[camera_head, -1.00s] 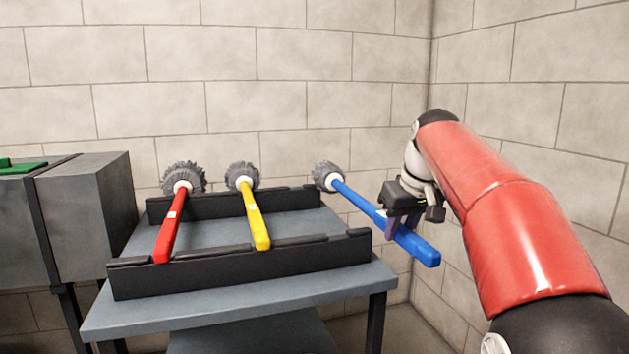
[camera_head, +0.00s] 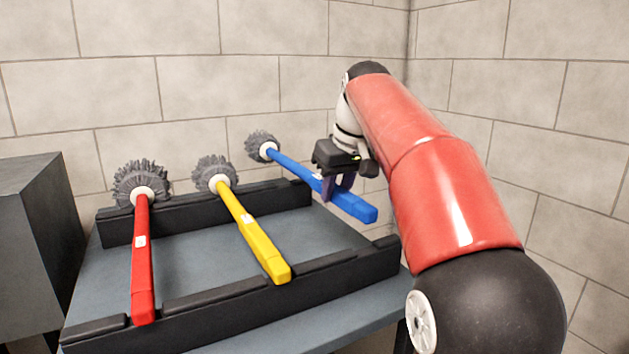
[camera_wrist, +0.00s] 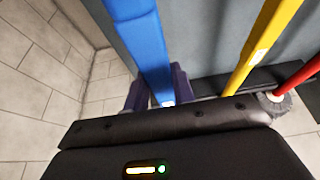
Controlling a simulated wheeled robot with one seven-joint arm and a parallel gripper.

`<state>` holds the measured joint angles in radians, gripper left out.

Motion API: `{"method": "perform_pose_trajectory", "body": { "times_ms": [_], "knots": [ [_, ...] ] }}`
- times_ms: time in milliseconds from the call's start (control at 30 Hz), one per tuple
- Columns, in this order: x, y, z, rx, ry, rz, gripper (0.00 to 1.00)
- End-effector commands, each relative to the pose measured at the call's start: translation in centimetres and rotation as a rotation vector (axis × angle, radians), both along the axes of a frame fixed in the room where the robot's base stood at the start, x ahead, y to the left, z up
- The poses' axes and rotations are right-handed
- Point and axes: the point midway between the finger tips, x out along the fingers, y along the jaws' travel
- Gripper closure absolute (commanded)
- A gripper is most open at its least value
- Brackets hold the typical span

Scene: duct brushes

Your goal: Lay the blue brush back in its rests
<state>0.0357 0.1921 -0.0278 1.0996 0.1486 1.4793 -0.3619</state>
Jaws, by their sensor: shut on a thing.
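The blue brush (camera_head: 293,169) has a grey bristle head and is held in the air above the right part of the rack. My gripper (camera_head: 338,188) is shut on its handle, and the handle end points to the lower right. In the wrist view the blue handle (camera_wrist: 143,45) runs between my two fingers (camera_wrist: 155,90). The front rest rail (camera_head: 240,300) and back rest rail (camera_head: 180,215) are dark with notches. The brush appears clear of both rails. Its bristle head is beyond the back rail.
A red brush (camera_head: 141,255) and a yellow brush (camera_head: 250,230) lie across the rails to the left. The rails stand on a grey table (camera_head: 90,285). A grey cabinet (camera_head: 40,240) stands at the left. A block wall (camera_head: 290,60) is close behind.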

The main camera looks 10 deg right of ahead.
Motion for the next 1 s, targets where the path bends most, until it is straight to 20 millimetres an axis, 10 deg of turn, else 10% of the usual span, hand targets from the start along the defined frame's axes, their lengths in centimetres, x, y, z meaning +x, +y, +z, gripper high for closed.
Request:
{"method": "perform_pose_trajectory", "body": {
  "times_ms": [1000],
  "knots": [
    [0.0, 0.0, -5.5, -0.001, -0.001, 0.0, 1.0]
  ]
}}
